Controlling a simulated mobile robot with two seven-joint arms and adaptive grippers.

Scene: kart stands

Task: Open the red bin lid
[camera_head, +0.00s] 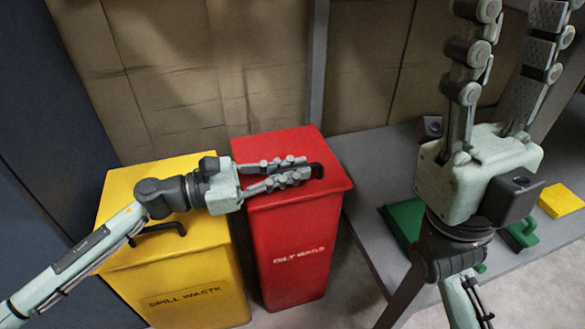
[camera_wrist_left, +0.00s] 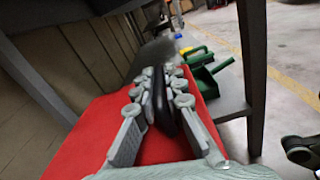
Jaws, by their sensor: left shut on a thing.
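The red bin (camera_head: 295,265), marked "OILY RAGS", stands in the middle of the head view. Its red lid (camera_head: 262,147) lies flat on top and looks closed; the lid also fills the middle of the left wrist view (camera_wrist_left: 82,130). A black handle (camera_head: 317,170) sits on the lid. My left gripper (camera_head: 304,172) reaches in from the left, low over the lid, shut on the handle. In the left wrist view the handle (camera_wrist_left: 161,110) runs between the fingers. My right gripper (camera_head: 508,65) is raised at upper right, fingers apart, empty, away from the bin.
A yellow bin (camera_head: 190,285), marked "SPILL WASTE", stands close left of the red bin, under my left arm. A grey shelf (camera_head: 375,160) on the right holds green items (camera_head: 404,222) and a yellow block (camera_head: 560,201). A grey post (camera_head: 318,60) and brown wall stand behind.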

